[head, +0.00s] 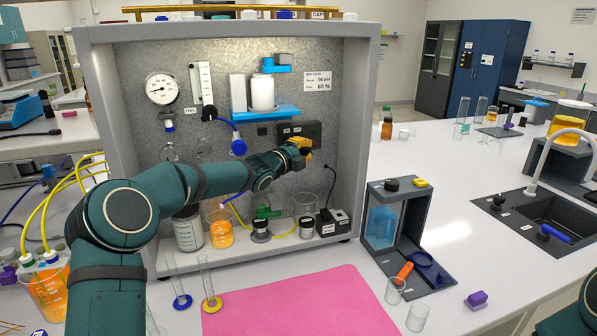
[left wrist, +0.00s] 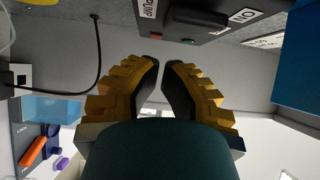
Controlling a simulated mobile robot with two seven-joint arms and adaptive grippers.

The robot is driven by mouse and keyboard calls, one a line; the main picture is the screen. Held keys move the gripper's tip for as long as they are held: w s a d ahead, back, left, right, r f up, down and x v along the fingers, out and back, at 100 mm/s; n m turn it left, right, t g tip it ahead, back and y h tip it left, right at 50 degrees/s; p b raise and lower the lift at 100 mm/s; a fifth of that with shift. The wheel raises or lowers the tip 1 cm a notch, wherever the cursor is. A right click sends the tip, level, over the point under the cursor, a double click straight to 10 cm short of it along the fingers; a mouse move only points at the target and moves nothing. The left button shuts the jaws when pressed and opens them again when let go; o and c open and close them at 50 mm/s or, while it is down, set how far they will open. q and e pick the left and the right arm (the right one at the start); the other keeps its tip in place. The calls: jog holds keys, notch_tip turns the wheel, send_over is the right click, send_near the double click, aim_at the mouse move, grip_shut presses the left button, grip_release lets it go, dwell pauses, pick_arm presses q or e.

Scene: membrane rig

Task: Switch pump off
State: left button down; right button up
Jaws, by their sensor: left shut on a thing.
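The pump switch box (head: 312,128) is a dark unit on the rig's back panel. In the left wrist view the switch box (left wrist: 232,30) appears upside down at the top, with PUMP and ON labels and a black rocker (left wrist: 202,17). My left gripper (head: 305,147) has yellow fingers at the box's lower edge. In the left wrist view its dark fingertips (left wrist: 164,64) are close together, just short of the box in the picture. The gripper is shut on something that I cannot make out. Whether a fingertip touches the rocker is hidden. My right gripper is out of view.
A blue shelf (head: 282,111) with a white container is left of the box. A black cable (head: 330,183) hangs to the right. Beakers and bottles line the rig's base below my arm. A pink mat (head: 300,305) lies in front, and a dark stand (head: 402,250) is to its right.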

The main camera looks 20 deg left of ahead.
pick_arm(q)
jog(key=s+d+b, duration=0.1)
jog(key=s+b, duration=0.1)
jog(key=s, duration=0.9)
jog(key=shift+b, duration=0.3)
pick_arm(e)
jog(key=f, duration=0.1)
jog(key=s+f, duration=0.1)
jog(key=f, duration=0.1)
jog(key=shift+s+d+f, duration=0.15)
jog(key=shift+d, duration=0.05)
